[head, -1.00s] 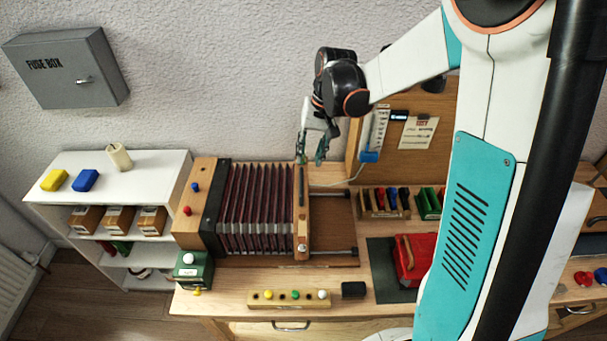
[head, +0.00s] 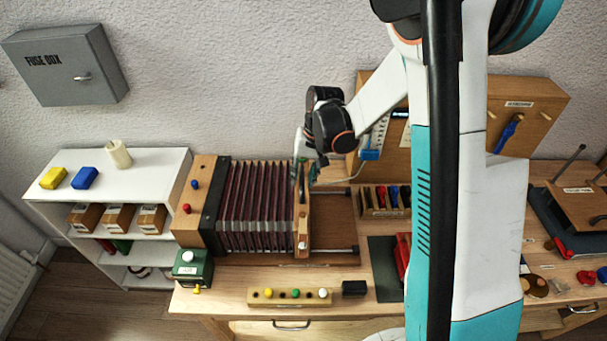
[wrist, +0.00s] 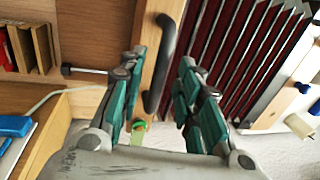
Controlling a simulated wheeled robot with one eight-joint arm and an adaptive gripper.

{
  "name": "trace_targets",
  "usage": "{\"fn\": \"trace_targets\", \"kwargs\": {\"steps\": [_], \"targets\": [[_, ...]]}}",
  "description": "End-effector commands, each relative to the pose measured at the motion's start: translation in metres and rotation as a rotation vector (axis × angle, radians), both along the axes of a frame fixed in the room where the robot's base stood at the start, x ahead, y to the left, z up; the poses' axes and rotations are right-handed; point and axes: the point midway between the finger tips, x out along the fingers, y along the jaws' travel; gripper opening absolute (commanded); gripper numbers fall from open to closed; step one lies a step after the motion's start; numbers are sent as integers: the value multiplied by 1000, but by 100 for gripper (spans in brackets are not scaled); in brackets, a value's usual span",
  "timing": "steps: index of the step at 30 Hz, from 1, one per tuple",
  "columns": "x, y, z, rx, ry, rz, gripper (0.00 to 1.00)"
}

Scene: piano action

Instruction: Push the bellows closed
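The bellows (head: 255,210), with dark maroon pleats, lie on the bench stretched between a wooden end block (head: 190,235) on the left and a wooden end board (head: 302,228) on the right. They also show in the wrist view (wrist: 235,45). The board carries a black bar handle (wrist: 165,65). My gripper (head: 307,168) is at the far end of the board. In the wrist view my gripper (wrist: 165,65) is open, its teal fingers apart on either side of the handle. I cannot tell whether either finger touches it.
Two metal rods (head: 335,250) run right of the board over a bare wooden bed. A small green box (head: 192,267) and a peg strip (head: 290,297) stand in front. A rack of coloured items (head: 385,198) stands to the right. The wall is behind.

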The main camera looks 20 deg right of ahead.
Motion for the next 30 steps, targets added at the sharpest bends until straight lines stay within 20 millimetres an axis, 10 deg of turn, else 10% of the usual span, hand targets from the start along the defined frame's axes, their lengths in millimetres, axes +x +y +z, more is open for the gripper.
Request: {"fn": "trace_targets", "kwargs": {"steps": [3, 14, 30], "targets": [[0, 0, 0, 0, 0, 0, 0], [3, 9, -1, 0, 0, 2, 0], [39, 122, -1, 3, 0, 5, 0]]}}
